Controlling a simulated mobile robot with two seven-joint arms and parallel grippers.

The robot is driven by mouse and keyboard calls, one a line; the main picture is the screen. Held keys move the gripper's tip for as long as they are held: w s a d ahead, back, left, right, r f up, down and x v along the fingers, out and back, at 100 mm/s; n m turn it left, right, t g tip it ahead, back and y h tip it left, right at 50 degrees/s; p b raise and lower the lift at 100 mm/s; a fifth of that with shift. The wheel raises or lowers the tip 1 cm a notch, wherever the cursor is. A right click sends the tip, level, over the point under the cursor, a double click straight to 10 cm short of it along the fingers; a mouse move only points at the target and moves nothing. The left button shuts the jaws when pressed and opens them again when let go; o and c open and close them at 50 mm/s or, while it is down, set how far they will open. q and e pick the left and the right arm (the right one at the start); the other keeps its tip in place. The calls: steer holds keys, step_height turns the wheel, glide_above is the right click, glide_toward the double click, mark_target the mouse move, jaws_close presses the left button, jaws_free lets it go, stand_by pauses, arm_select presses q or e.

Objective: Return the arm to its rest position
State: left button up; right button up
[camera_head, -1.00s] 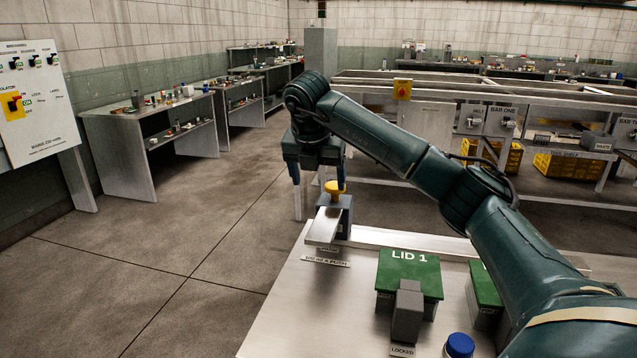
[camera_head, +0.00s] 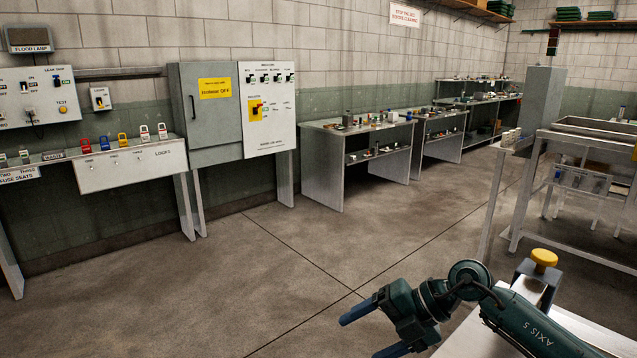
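My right arm comes in from the lower right, dark green and marked "AXIS 5". My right gripper (camera_head: 366,334) is at the bottom of the view, left of the white table (camera_head: 462,337). Its two blue fingers point left, spread apart with nothing between them, over the concrete floor. A yellow round knob (camera_head: 544,258) on a grey block stands on the table behind the arm, apart from the gripper. My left gripper is not in view.
A grey cabinet (camera_head: 206,142) and white switch panel (camera_head: 268,82) stand along the wall. Coloured padlocks sit on a lock shelf (camera_head: 130,165) at left. Benches (camera_head: 323,178) with small items line the back. A metal frame (camera_head: 590,142) stands at right. The middle floor is clear.

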steer(key=s+a+r+m+t+y+p, duration=0.2)
steer(key=s+a+r+m+t+y, duration=0.2)
steer(key=s+a+m+t+y, duration=0.4)
steer(key=s+d+f+m+h+p, duration=0.1)
steer(key=s+d+f+m+h, duration=0.5)
steer(key=f+m, duration=0.4)
steer(key=s+d+f+m+t+h+p, duration=0.1)
steer(key=s+d+f+m+h, duration=0.6)
steer(key=m, duration=0.5)
step_height(320, 180, down, 3)
steer(key=shift+s+d+r+h, duration=0.15)
steer(key=shift+s+h, duration=0.05)
steer(key=shift+h, duration=0.6)
steer(key=shift+c, duration=0.2)
